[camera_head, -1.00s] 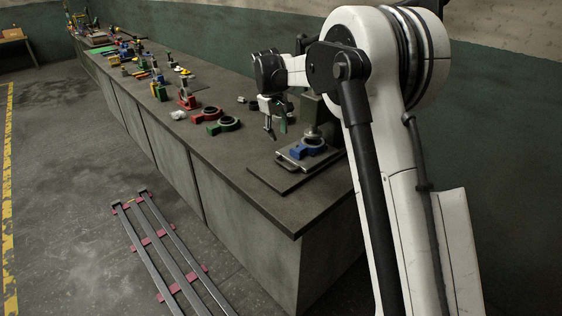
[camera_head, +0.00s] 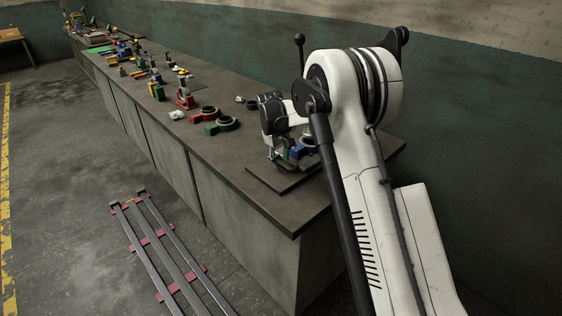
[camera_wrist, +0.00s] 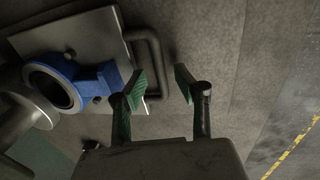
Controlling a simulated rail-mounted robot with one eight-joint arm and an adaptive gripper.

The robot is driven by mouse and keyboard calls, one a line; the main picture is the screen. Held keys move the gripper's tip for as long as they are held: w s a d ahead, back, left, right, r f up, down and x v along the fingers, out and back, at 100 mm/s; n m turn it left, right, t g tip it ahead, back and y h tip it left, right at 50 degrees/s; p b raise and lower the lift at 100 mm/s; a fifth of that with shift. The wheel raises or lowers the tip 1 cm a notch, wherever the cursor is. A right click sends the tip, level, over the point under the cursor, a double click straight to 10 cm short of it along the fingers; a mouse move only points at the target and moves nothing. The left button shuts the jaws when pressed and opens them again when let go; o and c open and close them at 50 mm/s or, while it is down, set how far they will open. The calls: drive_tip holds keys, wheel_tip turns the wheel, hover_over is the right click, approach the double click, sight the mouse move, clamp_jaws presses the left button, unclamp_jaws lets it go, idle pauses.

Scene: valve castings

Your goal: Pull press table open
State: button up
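The press table (camera_wrist: 105,40) is a light metal plate at the upper left of the wrist view, with a dark bar handle (camera_wrist: 158,60) along its right side. A blue valve casting (camera_wrist: 75,84) with a round bore lies on it and also shows in the head view (camera_head: 305,150). My gripper (camera_wrist: 161,82) is open, its green-padded fingers apart, with the lower end of the handle appearing between them. I cannot tell whether either pad touches it. In the head view my gripper (camera_head: 280,155) is low at the press and hides the handle.
The press stands on a dark base plate (camera_head: 270,182) near the bench's front corner. Green (camera_head: 222,125) and red (camera_head: 204,113) castings lie farther left on the bench (camera_head: 228,160). A rail frame (camera_head: 165,250) lies on the floor in front. The bench front edge by the press is clear.

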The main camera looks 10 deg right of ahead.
drive_tip(key=shift+d+f, duration=0.1)
drive_tip(key=shift+f, duration=0.45)
clamp_jaws()
